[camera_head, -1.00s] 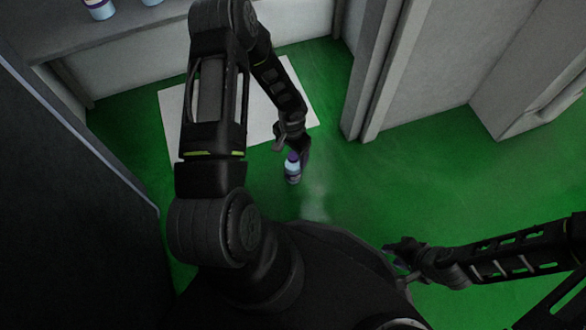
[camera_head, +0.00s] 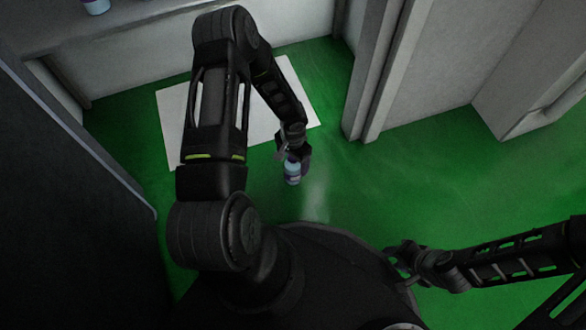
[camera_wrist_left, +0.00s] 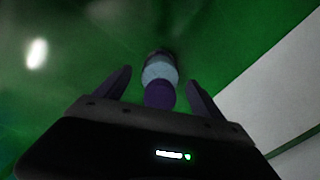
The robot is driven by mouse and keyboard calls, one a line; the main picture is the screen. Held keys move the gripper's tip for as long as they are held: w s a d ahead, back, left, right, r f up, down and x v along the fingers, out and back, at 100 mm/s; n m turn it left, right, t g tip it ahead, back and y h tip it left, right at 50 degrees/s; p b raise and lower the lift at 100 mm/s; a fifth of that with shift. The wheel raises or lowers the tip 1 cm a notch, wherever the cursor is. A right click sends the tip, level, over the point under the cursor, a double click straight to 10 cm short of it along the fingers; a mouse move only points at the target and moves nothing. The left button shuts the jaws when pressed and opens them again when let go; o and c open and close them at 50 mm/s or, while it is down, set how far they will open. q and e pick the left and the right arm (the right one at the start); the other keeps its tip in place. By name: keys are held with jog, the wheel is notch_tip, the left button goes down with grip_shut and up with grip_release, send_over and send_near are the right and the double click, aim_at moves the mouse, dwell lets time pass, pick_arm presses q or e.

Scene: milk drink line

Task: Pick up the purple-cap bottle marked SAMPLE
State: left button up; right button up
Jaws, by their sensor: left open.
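The purple-cap bottle (camera_head: 292,174) stands on the green floor in the head view, with a pale blue body and a purple label too small to read. Its cap is hidden there by my left gripper (camera_head: 291,153), which is right over the bottle's top. In the left wrist view the bottle (camera_wrist_left: 160,71) has its purple cap towards me. The fingers of my left gripper (camera_wrist_left: 160,91) are apart, one on each side of the cap, with visible gaps. My right gripper (camera_head: 396,263) is off to the right, away from the bottle; its fingers look apart and empty.
A white sheet (camera_head: 172,120) lies on the floor behind the bottle; it also shows in the wrist view (camera_wrist_left: 280,85). Another bottle (camera_head: 96,6) stands on the grey shelf (camera_head: 140,22) at upper left. A dark panel is on the left. Green floor right of the bottle is clear.

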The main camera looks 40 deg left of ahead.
pick_arm(q)
jog(key=shift+c, duration=0.6)
grip_shut()
dwell(0.3)
